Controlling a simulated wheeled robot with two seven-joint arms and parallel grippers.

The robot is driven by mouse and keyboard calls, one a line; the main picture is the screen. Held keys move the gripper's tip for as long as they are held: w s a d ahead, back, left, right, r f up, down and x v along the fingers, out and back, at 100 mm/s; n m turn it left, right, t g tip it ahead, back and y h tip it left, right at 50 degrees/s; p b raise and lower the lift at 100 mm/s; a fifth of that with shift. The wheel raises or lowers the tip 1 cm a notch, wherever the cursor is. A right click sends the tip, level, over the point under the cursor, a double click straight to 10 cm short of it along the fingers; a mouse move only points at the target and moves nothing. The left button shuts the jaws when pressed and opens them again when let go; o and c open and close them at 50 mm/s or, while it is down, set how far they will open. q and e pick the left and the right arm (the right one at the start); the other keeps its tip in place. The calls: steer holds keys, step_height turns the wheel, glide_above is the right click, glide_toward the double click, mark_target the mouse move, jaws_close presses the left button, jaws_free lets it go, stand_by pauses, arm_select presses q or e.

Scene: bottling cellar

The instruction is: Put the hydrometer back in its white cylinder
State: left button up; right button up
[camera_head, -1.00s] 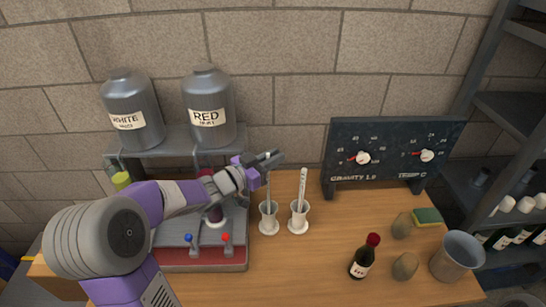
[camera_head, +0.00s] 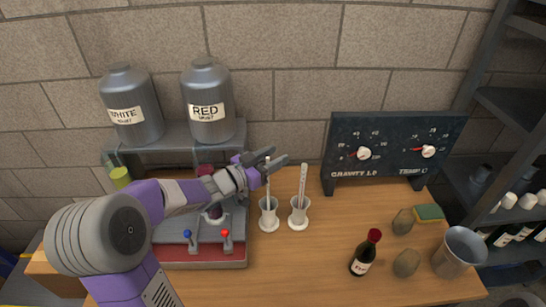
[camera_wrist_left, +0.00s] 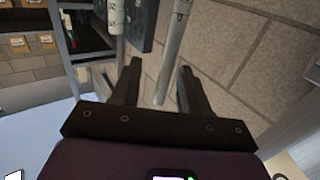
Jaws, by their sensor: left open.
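My left gripper (camera_head: 272,160) is open at the top of a thin pale rod (camera_head: 268,185), which looks like the hydrometer. The rod stands nearly upright with its lower end inside the left white cylinder (camera_head: 268,221). In the left wrist view the rod (camera_wrist_left: 172,55) runs between the two spread fingers (camera_wrist_left: 158,88), apart from both. A thicker white marked rod (camera_head: 302,182) leans slightly right in a second white cylinder (camera_head: 299,218) just to the right. Printed labels do not show which cylinder is which. My right gripper is out of view.
A dark gauge panel (camera_head: 390,150) stands at the back right. A wine bottle (camera_head: 364,256), stoppers (camera_head: 406,263), a sponge (camera_head: 429,212) and a grey metal cup (camera_head: 458,252) are on the right. Grey tanks (camera_head: 207,100) and a lever stand (camera_head: 200,252) are left. Bare table lies mid-front.

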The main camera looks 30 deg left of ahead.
arm_select(q)
steer(key=p+v, duration=0.1)
steer(key=v, duration=0.6)
steer(key=shift+s, duration=0.3)
steer(key=shift+a, duration=0.1)
